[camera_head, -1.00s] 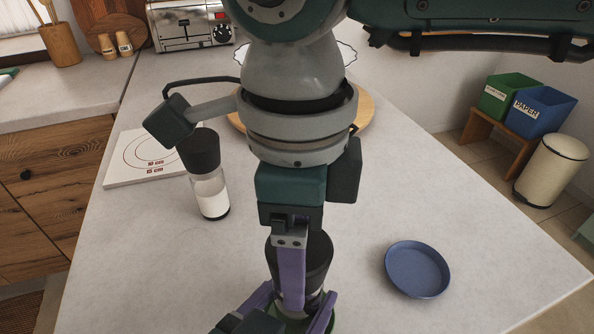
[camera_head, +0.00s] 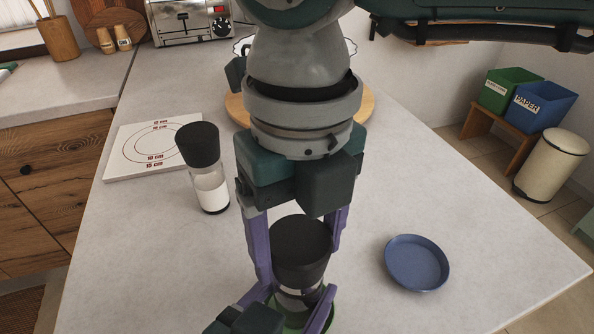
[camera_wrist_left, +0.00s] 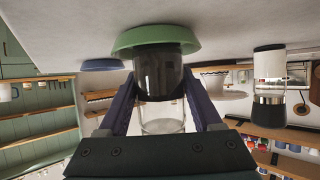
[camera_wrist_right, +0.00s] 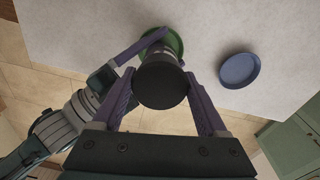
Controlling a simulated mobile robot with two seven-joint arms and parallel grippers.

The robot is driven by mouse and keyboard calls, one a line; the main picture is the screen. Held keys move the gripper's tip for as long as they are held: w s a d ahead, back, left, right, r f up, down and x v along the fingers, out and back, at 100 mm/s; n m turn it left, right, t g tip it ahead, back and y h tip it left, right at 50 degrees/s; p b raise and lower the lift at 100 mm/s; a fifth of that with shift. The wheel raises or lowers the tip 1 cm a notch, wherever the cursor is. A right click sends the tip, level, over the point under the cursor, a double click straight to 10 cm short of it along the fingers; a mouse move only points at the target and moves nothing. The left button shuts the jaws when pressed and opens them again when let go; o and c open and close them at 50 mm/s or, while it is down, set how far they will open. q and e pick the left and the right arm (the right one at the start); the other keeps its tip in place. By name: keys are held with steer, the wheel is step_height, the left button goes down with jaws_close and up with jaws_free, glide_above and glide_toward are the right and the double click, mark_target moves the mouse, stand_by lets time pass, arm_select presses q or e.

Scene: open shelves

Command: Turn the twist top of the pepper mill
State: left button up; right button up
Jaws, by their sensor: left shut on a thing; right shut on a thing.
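The pepper mill has a wide black twist top (camera_head: 300,237) over a clear body, dark inside in the left wrist view (camera_wrist_left: 159,76). It stands upright on a green saucer (camera_wrist_left: 155,37) near the table's front. My right gripper (camera_head: 298,248) comes from above, its purple fingers on opposite sides of the top, shut on it; the right wrist view shows the top (camera_wrist_right: 160,86) between the fingers. My left gripper (camera_head: 294,300) is shut on the mill's body from the front, low down. The saucer is partly hidden in the head view.
A second mill (camera_head: 208,180) with white contents and a black top stands to the left. A blue plate (camera_head: 417,263) lies to the right. Behind are a white tile with printed circles (camera_head: 140,150), a round wooden board (camera_head: 365,103) and a toaster (camera_head: 185,22).

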mark_target(302, 232)
steer(key=shift+m, duration=1.6)
steer(key=o, duration=1.3)
steer(key=r, duration=1.2)
steer(key=shift+w+d, duration=0.15)
steer(key=shift+w, duration=0.15)
